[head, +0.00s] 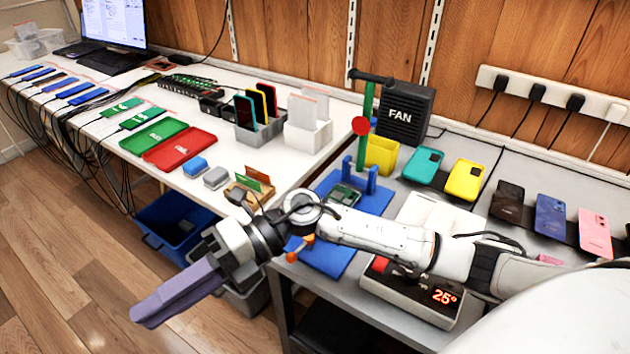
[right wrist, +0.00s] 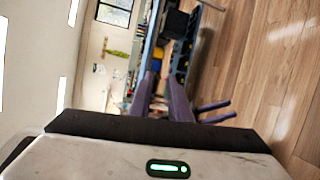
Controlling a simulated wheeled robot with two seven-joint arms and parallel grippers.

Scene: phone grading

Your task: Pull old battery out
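No battery can be made out. A small device with a green board (head: 345,196) sits on a blue fixture (head: 325,258) at the grey bench's left edge. My right gripper (head: 150,310) has long purple fingers and hangs over the floor, left of and in front of the fixture, touching nothing. In the right wrist view its fingers (right wrist: 161,92) stand apart with nothing between them. Two more purple fingers, apparently my left gripper (right wrist: 224,111), stand apart farther off in that view. The head view does not show the left gripper. My right arm hides part of the bench.
A heating plate reading 25° (head: 440,298) lies under my arm. A fan (head: 403,112) and yellow bin (head: 382,155) stand behind the fixture. Several phones (head: 551,216) line the bench's right. The white table (head: 92,140) holds green and red trays. Blue crate (head: 175,228) stands below.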

